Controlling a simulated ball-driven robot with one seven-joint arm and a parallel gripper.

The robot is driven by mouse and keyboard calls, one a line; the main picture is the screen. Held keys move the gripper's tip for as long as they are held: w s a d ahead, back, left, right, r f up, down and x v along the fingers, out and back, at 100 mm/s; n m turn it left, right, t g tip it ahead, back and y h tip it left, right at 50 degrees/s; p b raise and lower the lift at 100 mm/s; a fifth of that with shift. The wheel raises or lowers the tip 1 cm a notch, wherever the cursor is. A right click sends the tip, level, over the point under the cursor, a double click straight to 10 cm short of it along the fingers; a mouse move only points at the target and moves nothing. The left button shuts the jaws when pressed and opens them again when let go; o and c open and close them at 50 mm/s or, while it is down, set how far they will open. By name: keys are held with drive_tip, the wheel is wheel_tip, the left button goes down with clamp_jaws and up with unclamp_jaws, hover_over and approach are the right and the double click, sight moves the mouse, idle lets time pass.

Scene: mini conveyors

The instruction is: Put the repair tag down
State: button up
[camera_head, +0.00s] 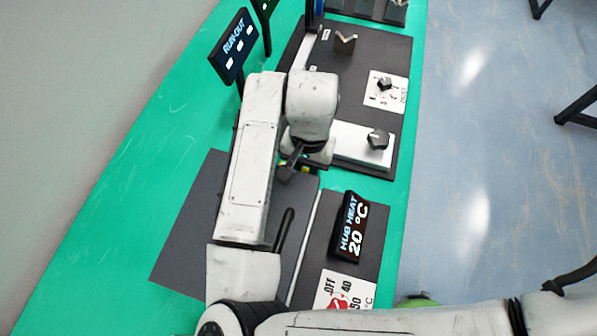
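My gripper (291,166) is at the end of my white arm, over the green bench and near the upper edge of a dark grey panel. The arm's wrist covers most of it, so I cannot see whether its fingers are open or shut. A small yellow patch shows beside the fingers, too small to identify. I cannot make out a repair tag for sure anywhere in view.
The green bench (152,160) carries a HUB HEAT display (349,228) reading 20 °C, a dial plate (337,288) below it, and a RUN-OUT display (234,46). Black knobs (378,139) stand on a dark board (366,55). Bare green bench lies at left.

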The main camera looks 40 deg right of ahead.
clamp_jaws()
drive_tip(key=shift+r, duration=0.15)
wheel_tip(320, 180, up, 18)
drive_tip(key=p, duration=0.1)
idle(0.6)
